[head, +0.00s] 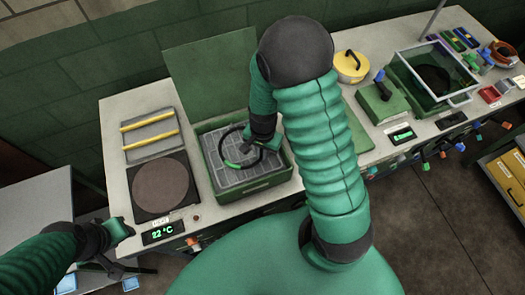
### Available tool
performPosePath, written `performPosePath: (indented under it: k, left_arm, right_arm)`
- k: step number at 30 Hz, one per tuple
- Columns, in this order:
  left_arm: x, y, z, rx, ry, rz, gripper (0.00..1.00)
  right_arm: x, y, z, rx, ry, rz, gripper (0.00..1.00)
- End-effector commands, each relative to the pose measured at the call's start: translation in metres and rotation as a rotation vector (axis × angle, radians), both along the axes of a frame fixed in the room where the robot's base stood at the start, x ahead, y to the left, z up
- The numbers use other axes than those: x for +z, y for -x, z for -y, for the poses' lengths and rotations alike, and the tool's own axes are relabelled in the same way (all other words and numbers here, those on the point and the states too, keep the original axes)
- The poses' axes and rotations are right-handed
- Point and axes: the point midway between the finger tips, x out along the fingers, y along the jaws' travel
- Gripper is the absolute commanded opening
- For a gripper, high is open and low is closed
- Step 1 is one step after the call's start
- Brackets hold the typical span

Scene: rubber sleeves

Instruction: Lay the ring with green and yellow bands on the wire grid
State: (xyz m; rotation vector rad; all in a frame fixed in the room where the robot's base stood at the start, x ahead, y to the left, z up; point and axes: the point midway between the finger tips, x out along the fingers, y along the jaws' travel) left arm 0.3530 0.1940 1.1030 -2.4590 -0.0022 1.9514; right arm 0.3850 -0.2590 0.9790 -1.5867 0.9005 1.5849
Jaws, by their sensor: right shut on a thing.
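A dark ring (222,148) with bright green bands is in the head view, over the open green box (258,185); I cannot make out yellow bands. My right gripper (254,149) is shut on the ring's right side, with its wrist above the box. The pale wire grid (228,178) lies inside the box, under the ring. I cannot tell whether the ring touches it. My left gripper (122,232) is at the bench's front left edge, away from the ring; its finger opening is unclear.
The box's green lid (208,75) stands open behind it. Left are a round brown plate (160,187), a tray with yellow bars (150,135) and a 22 °C display (162,232). Right are a yellow-lidded pot (351,68) and a glass-topped green bin (432,75).

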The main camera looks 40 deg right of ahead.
Motion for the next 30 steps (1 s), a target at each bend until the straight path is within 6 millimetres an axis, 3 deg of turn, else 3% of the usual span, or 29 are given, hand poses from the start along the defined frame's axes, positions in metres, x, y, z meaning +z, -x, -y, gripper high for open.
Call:
performPosePath:
  k: [5,6,11,20,25,30]
  left_arm:
    - [-0.002,0.000,0.000,0.000,0.000,0.000,0.36]
    - [-0.002,0.000,0.000,0.000,0.000,0.000,0.36]
    - [-0.002,0.000,0.000,0.000,0.000,0.000,0.36]
    - [0.000,0.000,0.000,0.000,0.000,0.000,0.36]
    - [-0.001,0.000,0.000,0.000,0.000,0.000,0.36]
    - [-0.001,0.000,0.000,0.000,0.000,0.000,0.36]
  right_arm:
    - [-0.003,0.000,0.000,0.001,0.001,-0.001,0.00]
    - [-0.003,0.000,0.000,0.001,0.001,-0.001,0.11]
    - [-0.002,0.000,0.000,0.001,0.000,-0.001,0.31]
    - [0.000,0.000,0.000,0.001,0.001,-0.001,0.31]
    - [0.022,-0.002,0.000,0.004,0.001,0.004,0.31]
    - [0.068,-0.002,0.000,0.004,0.001,0.008,0.31]
